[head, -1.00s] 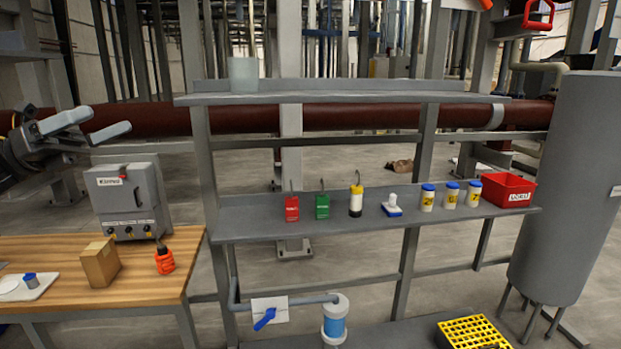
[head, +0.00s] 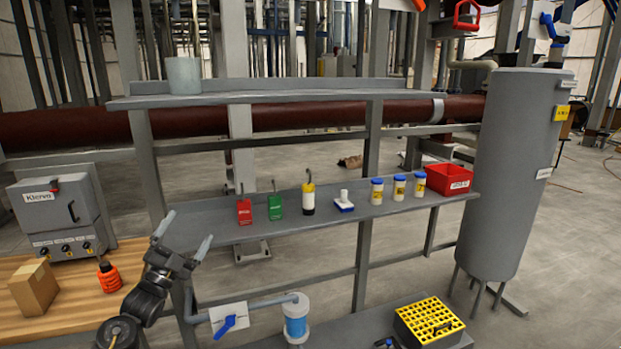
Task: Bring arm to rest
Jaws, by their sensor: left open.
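My left gripper (head: 182,240) is open and empty, its two fingers pointing up and spread apart. It is in the lower left of the head view, in front of the left end of the grey shelf unit (head: 260,229), beside the wooden table (head: 85,302). Nothing is between its fingers. My right gripper does not show.
A box (head: 34,287) and an orange bottle (head: 109,276) stand on the table. A grey tank (head: 515,175) is at right.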

